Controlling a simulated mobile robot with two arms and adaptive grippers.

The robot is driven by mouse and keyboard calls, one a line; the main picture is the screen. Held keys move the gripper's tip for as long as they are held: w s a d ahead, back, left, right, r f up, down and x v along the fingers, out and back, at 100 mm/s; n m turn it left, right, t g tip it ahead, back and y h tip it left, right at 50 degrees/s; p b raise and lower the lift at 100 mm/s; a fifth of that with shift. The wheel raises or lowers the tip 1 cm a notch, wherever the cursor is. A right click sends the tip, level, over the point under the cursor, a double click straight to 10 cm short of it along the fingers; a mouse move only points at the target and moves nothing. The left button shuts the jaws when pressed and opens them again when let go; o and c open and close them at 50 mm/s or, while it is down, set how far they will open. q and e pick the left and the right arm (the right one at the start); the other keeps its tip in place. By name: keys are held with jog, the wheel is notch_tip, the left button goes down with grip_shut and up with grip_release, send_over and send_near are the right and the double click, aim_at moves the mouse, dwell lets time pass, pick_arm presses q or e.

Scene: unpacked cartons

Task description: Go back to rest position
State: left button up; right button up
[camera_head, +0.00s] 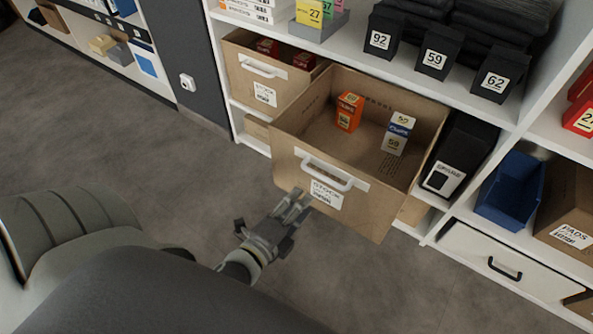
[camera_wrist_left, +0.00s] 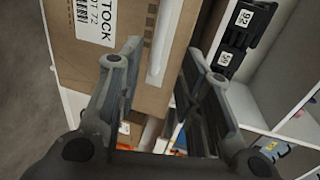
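My left gripper (camera_head: 293,205) is in front of the pulled-out cardboard drawer box (camera_head: 290,170), just below its white handle (camera_head: 330,172). In the left wrist view its two fingers (camera_wrist_left: 155,85) are spread apart with nothing between them. The handle (camera_wrist_left: 165,40) shows beyond the fingers, near the box front with its STOCK label (camera_wrist_left: 95,20); whether a finger touches the box I cannot tell. Inside the box stand an orange carton (camera_head: 349,111) and a white and blue carton (camera_head: 398,133). My right gripper is not in view.
A second cardboard box (camera_head: 262,75) sits on the shelf to the left. A black box (camera_head: 458,155) and a blue bin (camera_head: 511,190) are to the right. Black numbered boxes (camera_head: 435,50) stand on the shelf above. The grey floor (camera_head: 130,150) at left is clear.

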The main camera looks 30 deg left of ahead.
pick_arm(q)
jog(key=shift+s, duration=0.1)
dwell(0.5)
